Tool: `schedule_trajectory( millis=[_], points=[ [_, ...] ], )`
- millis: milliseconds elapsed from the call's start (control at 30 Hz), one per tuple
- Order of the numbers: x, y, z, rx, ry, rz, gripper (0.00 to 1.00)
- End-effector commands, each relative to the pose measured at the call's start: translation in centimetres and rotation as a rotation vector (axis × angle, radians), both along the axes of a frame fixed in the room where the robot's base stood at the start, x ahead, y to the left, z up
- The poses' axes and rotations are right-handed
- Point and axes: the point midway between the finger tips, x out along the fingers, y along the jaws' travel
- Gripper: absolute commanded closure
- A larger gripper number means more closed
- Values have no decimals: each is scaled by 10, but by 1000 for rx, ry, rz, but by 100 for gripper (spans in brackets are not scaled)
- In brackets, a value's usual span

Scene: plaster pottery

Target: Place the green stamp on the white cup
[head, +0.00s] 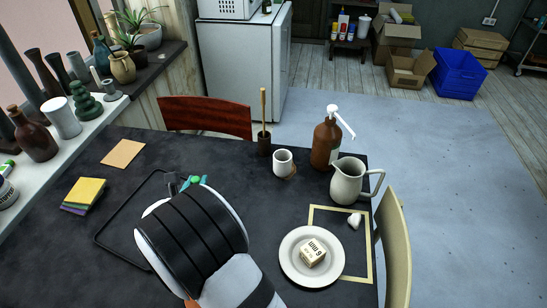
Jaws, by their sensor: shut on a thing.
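The white cup (283,162) stands upright on the dark table, right of the middle, beside a small brown patch. My gripper (183,183) is over the left part of the table, left of the cup and apart from it. It is shut on the green stamp (195,180), of which only a small rounded green part shows. My own wrist hides most of the stamp and much of the jaws.
A brown pump bottle (326,143), a white pitcher (348,181) and a dark holder with a wooden stick (264,141) stand around the cup. A plate (288,268) with a small block lies in front. A thin black frame (112,220) lies left. Chairs border the table.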

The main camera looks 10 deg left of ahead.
Motion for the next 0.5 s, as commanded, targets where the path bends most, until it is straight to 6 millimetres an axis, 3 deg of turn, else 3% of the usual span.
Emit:
schedule_trajectory(
  millis=[100,233,333,500],
  points=[
    [73,-39,10,2,-2,-74,100],
    [144,-95,23,0,-2,-142,100],
    [181,-134,32,1,-3,-181,100],
    [212,-175,40,-1,0,-216,100]
  ],
)
